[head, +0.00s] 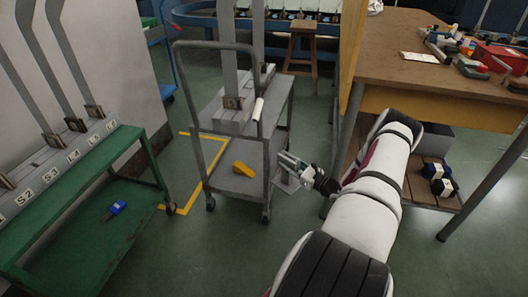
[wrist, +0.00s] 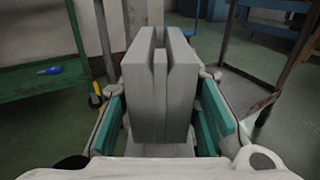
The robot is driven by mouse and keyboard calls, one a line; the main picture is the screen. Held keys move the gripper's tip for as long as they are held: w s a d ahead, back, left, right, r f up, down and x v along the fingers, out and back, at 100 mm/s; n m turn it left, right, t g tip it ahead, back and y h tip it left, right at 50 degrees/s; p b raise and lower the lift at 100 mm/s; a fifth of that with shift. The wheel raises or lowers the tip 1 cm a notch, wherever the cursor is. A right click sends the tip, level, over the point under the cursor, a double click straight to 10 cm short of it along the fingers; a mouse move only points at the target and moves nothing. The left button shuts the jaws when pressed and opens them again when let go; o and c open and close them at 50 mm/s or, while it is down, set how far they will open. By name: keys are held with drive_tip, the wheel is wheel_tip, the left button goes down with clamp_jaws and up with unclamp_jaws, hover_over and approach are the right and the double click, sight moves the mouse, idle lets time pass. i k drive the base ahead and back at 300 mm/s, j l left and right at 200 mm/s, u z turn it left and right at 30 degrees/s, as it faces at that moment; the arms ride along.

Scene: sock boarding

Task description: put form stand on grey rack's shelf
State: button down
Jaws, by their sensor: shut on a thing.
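The form stand, a light grey block with slots in its top, fills the middle of the wrist view (wrist: 160,95) between two teal finger pads. My gripper (head: 292,168) is shut on the form stand, which shows only as a small grey piece (head: 285,184) in the head view. The grey rack (head: 266,150), a wheeled frame with a handle, stands just left of my gripper. Its low shelf (head: 225,182) holds a yellow object (head: 244,170). My gripper and the form stand appear beside the rack's right side; whether they touch it I cannot tell.
Grey blocks with upright boards (head: 235,108) stand on the rack's top. A green labelled rack (head: 75,165) at left has a blue item (head: 117,208) on its lower shelf. A wooden workbench (head: 440,75) stands at right. A stool (head: 303,45) is behind.

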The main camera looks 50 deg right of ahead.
sight(251, 160)
drive_tip(key=i+l+u, duration=0.1)
drive_tip(key=i+l, duration=0.4)
drive_tip(key=i+l+u, duration=0.1)
drive_tip(key=i+l, duration=0.35)
drive_tip(key=l, duration=0.15)
